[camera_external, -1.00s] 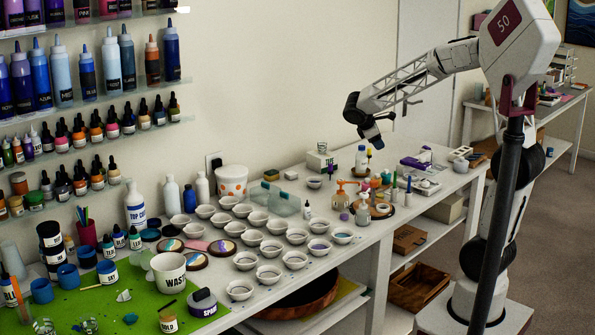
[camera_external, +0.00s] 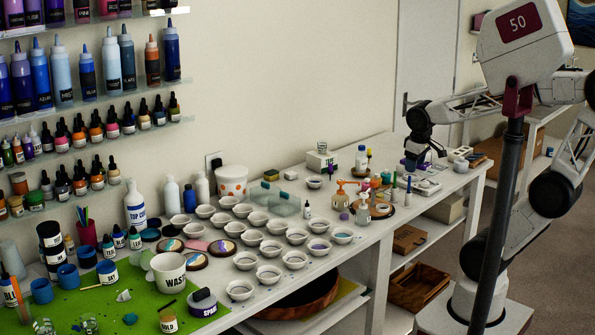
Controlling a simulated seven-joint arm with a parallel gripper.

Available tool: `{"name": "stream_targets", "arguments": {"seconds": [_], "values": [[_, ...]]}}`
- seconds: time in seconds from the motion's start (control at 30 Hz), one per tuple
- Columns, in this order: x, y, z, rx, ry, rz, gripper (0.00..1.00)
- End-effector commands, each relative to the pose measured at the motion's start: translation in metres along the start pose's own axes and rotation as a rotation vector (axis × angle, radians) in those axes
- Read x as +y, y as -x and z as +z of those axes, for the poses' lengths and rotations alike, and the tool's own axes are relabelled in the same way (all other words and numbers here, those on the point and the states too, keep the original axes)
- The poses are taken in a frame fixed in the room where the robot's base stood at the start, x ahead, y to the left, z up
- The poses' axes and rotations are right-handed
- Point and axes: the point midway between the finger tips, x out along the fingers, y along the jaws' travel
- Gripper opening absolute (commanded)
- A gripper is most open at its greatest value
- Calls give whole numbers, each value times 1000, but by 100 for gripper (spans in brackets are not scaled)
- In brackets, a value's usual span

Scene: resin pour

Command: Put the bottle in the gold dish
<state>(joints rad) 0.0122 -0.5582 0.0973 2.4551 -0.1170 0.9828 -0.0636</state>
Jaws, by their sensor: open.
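My gripper (camera_external: 420,161) is open and hangs over the right part of the white table, just above the clutter by a purple-and-white item. It appears to hold nothing, though the fingertips are small and dark. Many bottles are in view, and I cannot tell which one is meant. A white bottle with a blue cap (camera_external: 361,158) stands upright to the left of my gripper, apart from it. A small dropper bottle (camera_external: 307,209) stands right of the white cups.
Rows of small white cups (camera_external: 269,274) fill the middle of the table. Pump bottles (camera_external: 362,212) and a round wooden tray (camera_external: 383,209) stand between them and my gripper. A WASH bucket (camera_external: 169,272) sits on a green mat (camera_external: 110,305). Wall shelves hold many bottles.

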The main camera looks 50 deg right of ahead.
Motion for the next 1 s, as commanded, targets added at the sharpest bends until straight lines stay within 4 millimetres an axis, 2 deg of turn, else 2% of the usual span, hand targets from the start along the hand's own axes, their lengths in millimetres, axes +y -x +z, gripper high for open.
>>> {"name": "stream_targets", "arguments": {"seconds": [0.1, 0.3, 1.0], "values": [[-11, 0, 19, 38, -69, -42, 58], [-21, -2, 34, 67, -132, -81, 58], [-22, -2, 36, 70, -139, -86, 58]]}}
